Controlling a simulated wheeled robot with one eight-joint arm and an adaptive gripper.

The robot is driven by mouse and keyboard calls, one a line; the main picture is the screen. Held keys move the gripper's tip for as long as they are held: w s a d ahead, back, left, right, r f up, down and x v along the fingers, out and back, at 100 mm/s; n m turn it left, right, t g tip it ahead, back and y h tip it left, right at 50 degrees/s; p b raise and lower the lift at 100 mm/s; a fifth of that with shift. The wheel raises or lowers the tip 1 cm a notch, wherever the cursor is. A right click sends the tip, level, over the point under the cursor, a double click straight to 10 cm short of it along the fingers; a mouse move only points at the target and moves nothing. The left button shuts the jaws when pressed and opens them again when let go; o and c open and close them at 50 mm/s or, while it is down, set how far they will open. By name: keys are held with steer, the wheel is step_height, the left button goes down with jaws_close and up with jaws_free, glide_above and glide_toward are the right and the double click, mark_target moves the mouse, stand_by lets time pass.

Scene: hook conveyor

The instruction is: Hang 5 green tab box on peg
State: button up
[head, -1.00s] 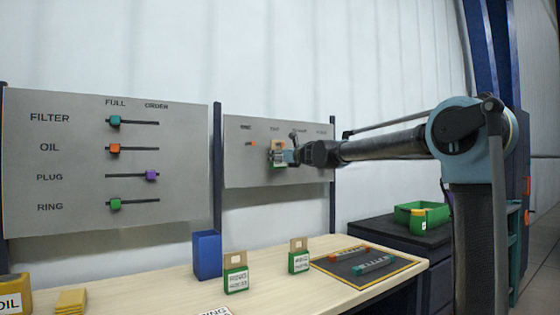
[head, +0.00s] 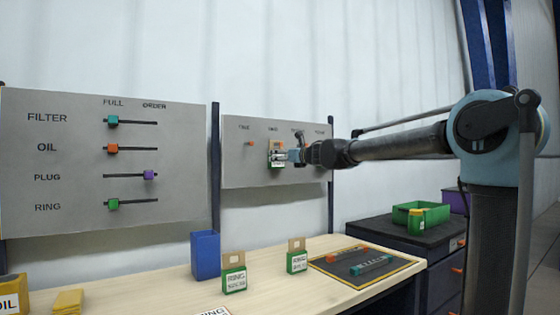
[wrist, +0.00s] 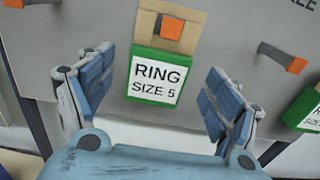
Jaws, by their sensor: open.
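A green box with a tan tab, labelled RING SIZE 5, hangs upright on an orange-tipped peg at the right board; it shows in the wrist view (wrist: 155,80) and small in the head view (head: 277,147). The peg tip (wrist: 171,28) shows through the tab. My gripper (wrist: 153,107) is open, its blue-padded fingers on either side of the box with gaps. Two more green tab boxes stand on the table, one (head: 234,274) left and one (head: 297,260) right. Part of another green box (wrist: 303,106) shows at the wrist view's right edge; its support is unclear.
An empty orange peg (head: 249,144) is left of the hung box. A green bin (head: 410,212) sits on a dark cabinet at right. A slider board (head: 80,180) stands left.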

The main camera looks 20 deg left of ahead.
steer(key=v, duration=0.7)
steer(key=w+d+f+m+t+h, duration=0.1)
steer(key=d+f+m+t+h, duration=0.2)
steer(key=d+m, duration=0.6)
steer(key=w+d+f+m+t+h, duration=0.25)
steer(key=d+m+h, duration=0.3)
steer(key=d, duration=0.65)
steer(key=s+d+f+m+g+h, duration=0.2)
steer(key=s+d+f+m+h, duration=0.3)
steer(key=d+f+m, duration=0.45)
steer(key=s+d+f+m+g+h, duration=0.3)
steer(key=s+d+f+m, duration=0.35)
steer(key=d+f, duration=0.45)
steer(key=s+d+f+m+g+y, duration=0.2)
steer(key=s+f+m+g, duration=0.8)
steer(key=s+f, duration=1.5)
steer(key=s+d+m, duration=0.1)
steer(key=s+m, duration=0.2)
steer(key=m, duration=0.2)
steer(key=shift+d+f+y, duration=0.2)
steer(key=shift+f+y, duration=0.15)
steer(key=shift+f, duration=0.05)
